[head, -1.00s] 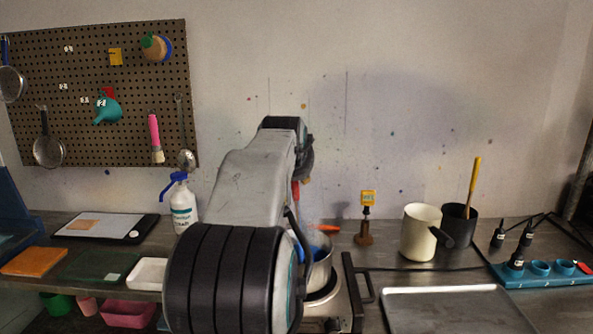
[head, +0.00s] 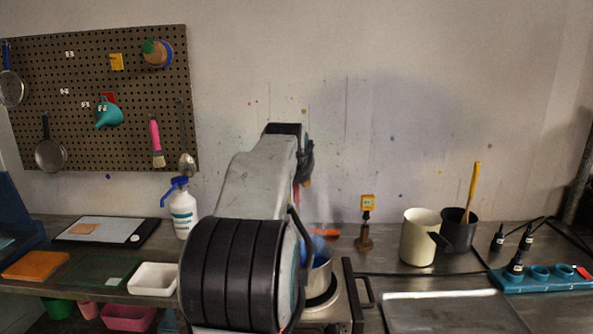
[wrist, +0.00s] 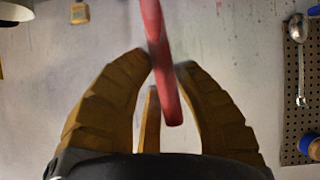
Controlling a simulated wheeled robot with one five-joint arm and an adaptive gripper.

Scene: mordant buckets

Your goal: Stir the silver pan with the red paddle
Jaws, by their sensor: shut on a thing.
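The silver pan (head: 320,272) sits on a hot plate at the centre of the counter in the head view. My arm hides its left part, and blue shows at its upper left. In the wrist view my gripper (wrist: 164,62) has its brown fingers closed around the red paddle (wrist: 164,75). The paddle runs past the fingertips, and its far end is out of that view. In the head view only a small red piece of the paddle (head: 296,194) shows beside my arm, above the pan. Whether the paddle touches the pan's contents is hidden.
A cream pitcher (head: 419,240) and a dark pot (head: 459,232) with a yellow stick stand right of the pan. A yellow-topped stand (head: 366,225) is behind. A metal tray (head: 450,310) lies front right. A white bottle (head: 183,212) stands left of my arm.

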